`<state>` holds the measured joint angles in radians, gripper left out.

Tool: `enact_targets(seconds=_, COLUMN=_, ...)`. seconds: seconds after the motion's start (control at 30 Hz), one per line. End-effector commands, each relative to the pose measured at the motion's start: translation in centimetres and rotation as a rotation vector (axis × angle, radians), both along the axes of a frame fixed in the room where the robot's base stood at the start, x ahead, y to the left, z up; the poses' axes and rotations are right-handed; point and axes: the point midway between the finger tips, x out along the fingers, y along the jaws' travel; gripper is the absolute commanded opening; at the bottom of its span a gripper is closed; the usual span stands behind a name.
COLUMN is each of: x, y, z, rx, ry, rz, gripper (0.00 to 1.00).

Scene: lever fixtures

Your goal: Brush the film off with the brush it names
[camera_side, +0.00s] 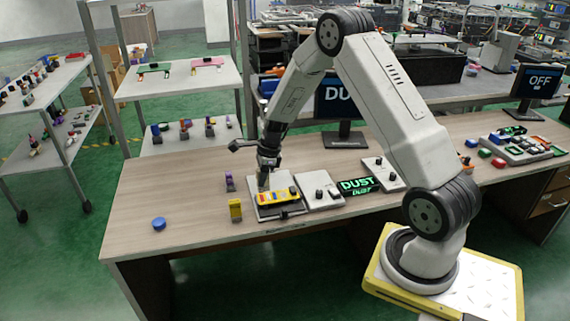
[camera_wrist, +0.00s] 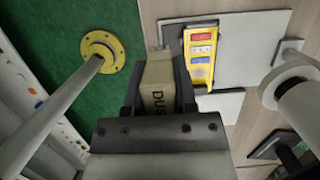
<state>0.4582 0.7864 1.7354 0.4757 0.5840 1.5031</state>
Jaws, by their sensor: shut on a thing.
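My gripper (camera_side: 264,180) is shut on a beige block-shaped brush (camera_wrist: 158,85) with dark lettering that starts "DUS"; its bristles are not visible. In the side view the gripper points down at the left end of a yellow panel (camera_side: 281,196) on a grey plate. The yellow panel also shows in the wrist view (camera_wrist: 201,68), with red, blue and white patches, to the right of the held brush. I cannot tell whether brush and panel touch. No film can be made out. A small black sign (camera_side: 358,186) reads "DUST" in green.
A yellow block (camera_side: 235,210), a purple piece (camera_side: 229,181) and a blue round piece (camera_side: 159,224) stand left of the panel. Grey plates with knobs (camera_side: 322,192) lie to its right. A monitor behind my arm shows "DU"; another monitor (camera_side: 540,83) reads "OFF". The table's left end is mostly clear.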

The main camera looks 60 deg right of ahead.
Motion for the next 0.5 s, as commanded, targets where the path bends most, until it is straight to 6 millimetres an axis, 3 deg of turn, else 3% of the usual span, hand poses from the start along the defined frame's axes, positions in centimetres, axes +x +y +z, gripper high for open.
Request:
enact_targets(seconds=0.3, x=-2.3, y=-6.1, z=-0.8, rx=0.000, ry=0.000, rz=-0.005, gripper=0.00)
enact_targets(seconds=0.5, x=-3.1, y=-7.8, z=-1.0, rx=0.000, ry=-0.001, rz=-0.002, gripper=0.00)
